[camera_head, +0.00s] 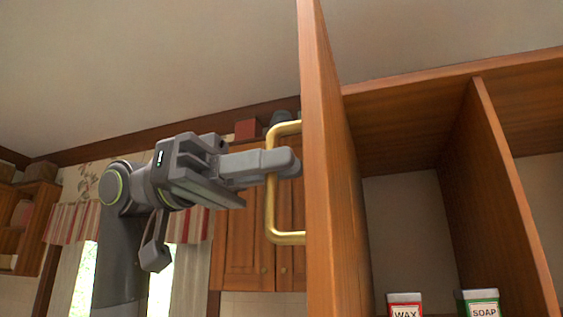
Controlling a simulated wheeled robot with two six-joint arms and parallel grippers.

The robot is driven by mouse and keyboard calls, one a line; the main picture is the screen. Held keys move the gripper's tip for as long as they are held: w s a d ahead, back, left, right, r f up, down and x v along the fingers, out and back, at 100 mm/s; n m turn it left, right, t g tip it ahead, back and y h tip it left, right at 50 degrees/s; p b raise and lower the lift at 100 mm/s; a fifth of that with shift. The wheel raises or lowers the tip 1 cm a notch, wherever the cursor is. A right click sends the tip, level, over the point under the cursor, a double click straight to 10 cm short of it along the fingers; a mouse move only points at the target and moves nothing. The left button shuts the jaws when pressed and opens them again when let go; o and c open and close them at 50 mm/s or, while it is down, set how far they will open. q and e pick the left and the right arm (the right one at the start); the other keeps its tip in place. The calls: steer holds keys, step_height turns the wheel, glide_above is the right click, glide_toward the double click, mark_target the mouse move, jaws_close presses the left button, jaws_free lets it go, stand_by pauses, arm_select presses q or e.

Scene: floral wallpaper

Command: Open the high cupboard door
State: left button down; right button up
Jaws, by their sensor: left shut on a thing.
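The high cupboard door (331,170) is a wooden panel seen almost edge-on, standing open and sticking out toward me. Its brass handle (271,205) is on the door's left face. My left gripper (284,162) comes in from the left and is shut on the handle's upright bar, with the fingers around it. The cupboard (484,180) is open to the right of the door and shows its inside with an upright divider. My right gripper is not in view.
Inside the cupboard stand a wax tin (405,304) and a soap tin (478,303) at the bottom. Behind my left arm are other wooden cabinets (245,245), a curtained window (185,225) and a wall shelf (33,225) at far left.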

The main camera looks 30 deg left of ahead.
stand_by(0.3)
arm_select(q)
steer(key=c, duration=1.6)
jaws_free()
steer(key=a+b, duration=0.1)
steer(key=a, duration=0.4)
steer(key=s+a+b, duration=0.1)
steer(key=a, duration=0.5)
steer(key=a+b, duration=0.1)
steer(key=a, duration=0.5)
steer(key=shift+s+a, duration=0.2)
steer(key=shift+s, duration=0.05)
